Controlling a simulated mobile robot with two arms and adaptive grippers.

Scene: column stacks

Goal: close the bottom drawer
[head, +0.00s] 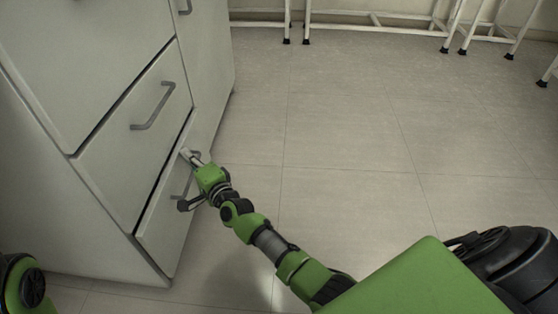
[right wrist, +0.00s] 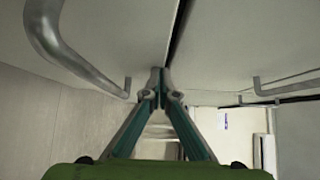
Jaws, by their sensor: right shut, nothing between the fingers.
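The bottom drawer (head: 165,232) is the lowest grey front of the cabinet at the left of the head view. A dark gap runs along its upper edge, and its front stands slightly proud of the cabinet at most. Its bar handle (head: 188,184) is partly hidden by my right gripper (head: 188,156). That gripper is shut and empty, its tips at the drawer front near the upper edge. In the right wrist view the closed fingertips (right wrist: 160,78) meet at the front, beside the dark gap; contact is hard to tell. My left gripper is out of view.
The drawer above, with its handle (head: 153,107), looks shut. White-legged tables or stools (head: 375,22) stand along the far wall. The tiled floor (head: 345,130) right of the cabinet is clear.

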